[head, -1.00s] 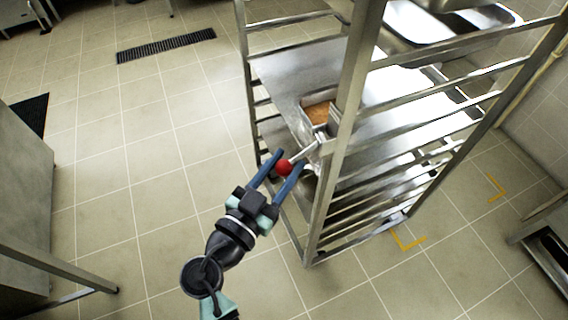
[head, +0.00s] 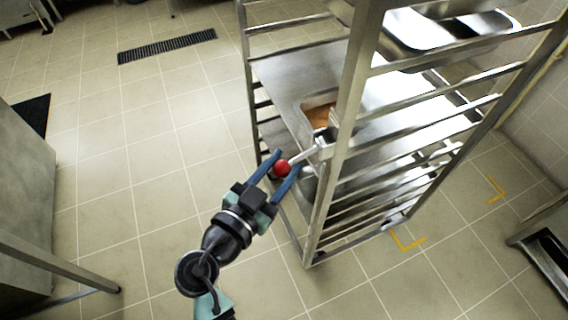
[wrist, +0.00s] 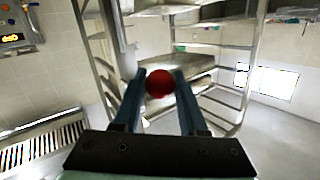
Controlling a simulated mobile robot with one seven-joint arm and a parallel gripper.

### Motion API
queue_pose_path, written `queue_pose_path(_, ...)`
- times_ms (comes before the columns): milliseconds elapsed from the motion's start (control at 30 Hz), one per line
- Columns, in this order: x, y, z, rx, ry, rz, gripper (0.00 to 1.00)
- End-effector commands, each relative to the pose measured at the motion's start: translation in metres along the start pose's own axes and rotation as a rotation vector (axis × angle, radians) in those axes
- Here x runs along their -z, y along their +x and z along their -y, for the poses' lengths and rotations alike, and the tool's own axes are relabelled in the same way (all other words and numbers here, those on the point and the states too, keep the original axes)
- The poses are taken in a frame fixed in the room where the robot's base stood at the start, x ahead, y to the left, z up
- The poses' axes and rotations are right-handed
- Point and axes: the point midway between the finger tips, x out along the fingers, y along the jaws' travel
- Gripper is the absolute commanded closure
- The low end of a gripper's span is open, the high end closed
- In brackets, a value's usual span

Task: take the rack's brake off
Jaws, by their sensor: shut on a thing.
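The metal rack (head: 345,130) stands right of centre in the head view, with trays on its runners. Its brake lever is a pale bar (head: 304,156) with a red ball knob (head: 282,168) at its end, reaching out from the rack's near post. My gripper (head: 283,163) has its two blue fingers on either side of the knob and is shut on it. In the wrist view the red knob (wrist: 159,84) sits between the fingertips, and the bar behind it is hidden.
A box with brown contents (head: 320,116) is on a rack tray behind the lever. Metal pans (head: 440,35) sit higher on the rack. Yellow corner marks (head: 408,243) are on the floor. Open tiled floor (head: 150,180) lies to the left.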

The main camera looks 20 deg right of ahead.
Motion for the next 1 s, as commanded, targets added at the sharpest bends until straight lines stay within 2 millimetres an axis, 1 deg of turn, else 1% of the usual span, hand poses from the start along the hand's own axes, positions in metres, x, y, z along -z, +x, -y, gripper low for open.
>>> queue_pose_path(33, 0.007, -0.002, 0.002, -0.003, 0.025, 0.032, 1.00)
queue_pose_path(367, 0.035, -0.009, 0.009, -0.032, 0.198, 0.279, 1.00)
queue_pose_path(600, 0.054, -0.009, 0.011, -0.053, 0.324, 0.458, 1.00)
queue_pose_path(800, 0.065, -0.007, 0.012, -0.066, 0.412, 0.585, 1.00)
queue_pose_path(1000, 0.072, -0.005, 0.011, -0.075, 0.476, 0.674, 1.00)
